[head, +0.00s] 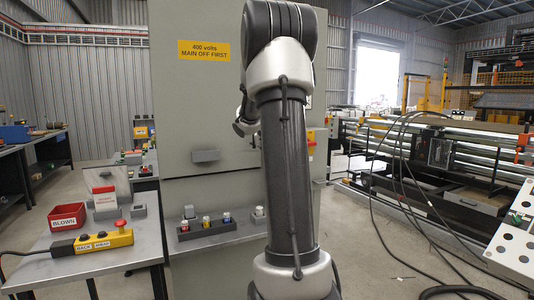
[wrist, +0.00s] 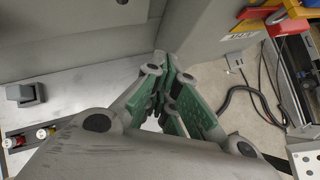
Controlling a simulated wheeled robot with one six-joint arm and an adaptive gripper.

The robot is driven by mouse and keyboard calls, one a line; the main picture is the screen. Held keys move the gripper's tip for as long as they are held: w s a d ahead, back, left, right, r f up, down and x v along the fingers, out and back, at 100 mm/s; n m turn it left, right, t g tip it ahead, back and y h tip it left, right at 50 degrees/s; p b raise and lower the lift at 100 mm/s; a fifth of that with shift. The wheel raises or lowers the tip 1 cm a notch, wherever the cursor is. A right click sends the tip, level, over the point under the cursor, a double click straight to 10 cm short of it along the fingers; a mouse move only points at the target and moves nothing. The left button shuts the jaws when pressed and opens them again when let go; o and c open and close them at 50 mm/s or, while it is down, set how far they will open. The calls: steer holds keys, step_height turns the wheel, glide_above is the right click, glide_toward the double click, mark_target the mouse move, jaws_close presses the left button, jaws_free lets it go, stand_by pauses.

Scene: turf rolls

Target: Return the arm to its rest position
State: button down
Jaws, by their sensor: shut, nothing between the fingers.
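My arm stands upright in the middle of the head view, in front of a grey cabinet (head: 205,110), and hides part of it. My gripper is hidden behind the arm there. In the wrist view my gripper (wrist: 172,75) shows with its green-padded fingers together and nothing between them. It is over the floor side of the metal shelf, close to the cabinet's grey face.
A yellow pendant (head: 92,242) and a red bin (head: 67,217) lie on the left table (head: 45,270). A dark fuse holder (head: 207,228) sits on the shelf below the cabinet. Black cables (head: 405,170) hang at right near a roller machine (head: 440,150).

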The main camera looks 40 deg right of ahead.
steer(key=shift+s+a+r, duration=0.1)
steer(key=shift+s+r, duration=0.15)
